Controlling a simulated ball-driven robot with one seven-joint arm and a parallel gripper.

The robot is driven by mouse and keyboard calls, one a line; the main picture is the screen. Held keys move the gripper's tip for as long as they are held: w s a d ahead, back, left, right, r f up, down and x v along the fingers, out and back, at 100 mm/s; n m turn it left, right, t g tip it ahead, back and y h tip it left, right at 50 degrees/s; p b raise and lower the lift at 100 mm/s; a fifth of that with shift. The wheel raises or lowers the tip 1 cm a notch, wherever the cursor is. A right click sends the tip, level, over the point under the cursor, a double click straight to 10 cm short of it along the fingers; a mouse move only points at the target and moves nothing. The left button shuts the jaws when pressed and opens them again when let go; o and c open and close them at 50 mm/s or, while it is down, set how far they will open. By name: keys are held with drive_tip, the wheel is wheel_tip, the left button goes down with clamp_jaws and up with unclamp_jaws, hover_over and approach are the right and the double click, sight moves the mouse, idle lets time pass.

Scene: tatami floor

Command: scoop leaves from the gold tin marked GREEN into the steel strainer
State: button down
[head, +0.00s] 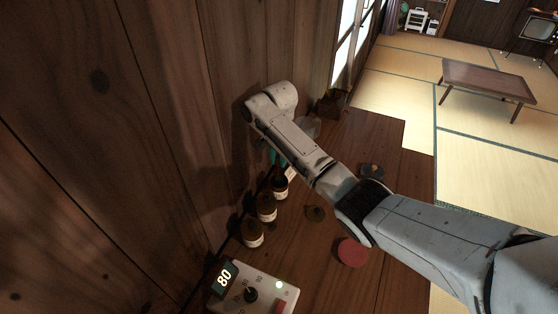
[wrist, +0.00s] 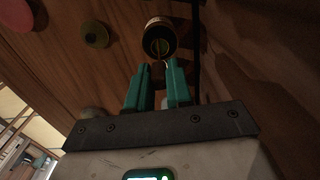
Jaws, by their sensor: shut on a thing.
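My gripper (wrist: 157,80) has teal fingers, shut on a thin tool, seemingly a scoop (wrist: 165,63), of which only a slim piece shows between the fingertips. Just past the tips is a dark tin (wrist: 160,22) with a round opening and a yellowish inside. In the head view my gripper (head: 272,157) is mostly hidden by my arm. Three dark tins with pale labels stand in a row, near (head: 253,233), middle (head: 267,208) and far (head: 280,186). I cannot read their labels, so which is GREEN is unclear. I cannot surely identify the steel strainer.
A small olive round dish (head: 316,213), a red round thing (head: 351,252) and a dark dish (head: 372,170) lie on the wooden counter (head: 400,150). A device (head: 250,290) reading 80 stands at the near end. A wooden wall (head: 150,120) bounds the left.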

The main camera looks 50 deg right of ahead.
drive_tip(key=shift+r, duration=1.75)
drive_tip(key=shift+s, duration=0.1)
